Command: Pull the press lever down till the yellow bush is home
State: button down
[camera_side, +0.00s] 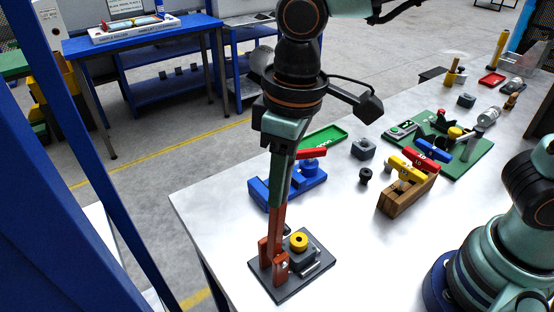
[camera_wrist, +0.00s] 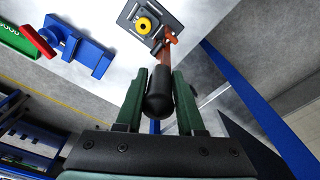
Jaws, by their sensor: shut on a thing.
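The press stands on a dark base plate (camera_side: 290,286) near the table's front edge. Its orange-red lever (camera_side: 276,232) rises almost upright from a red bracket (camera_side: 265,252). The yellow bush (camera_side: 298,241) sits on the grey block beside the lever; how deep it sits I cannot tell. In the wrist view the yellow bush (camera_wrist: 144,25) shows at the top, with the lever (camera_wrist: 164,57) running toward me. My gripper (camera_side: 279,190) points down along the lever. In the wrist view my gripper (camera_wrist: 159,88) is shut on the lever's black grip (camera_wrist: 158,104), a green finger on each side.
A blue vice-like fixture with a red handle (camera_side: 311,154) stands close behind the press. A wooden block (camera_side: 405,199) with coloured pieces, a dark knob (camera_side: 365,175) and a green board (camera_side: 476,160) lie to the right.

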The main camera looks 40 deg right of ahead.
jog(key=c, duration=0.6)
grip_release()
jog(key=shift+d, duration=0.1)
jog(key=r, duration=1.2)
jog(key=shift+s+d, duration=0.35)
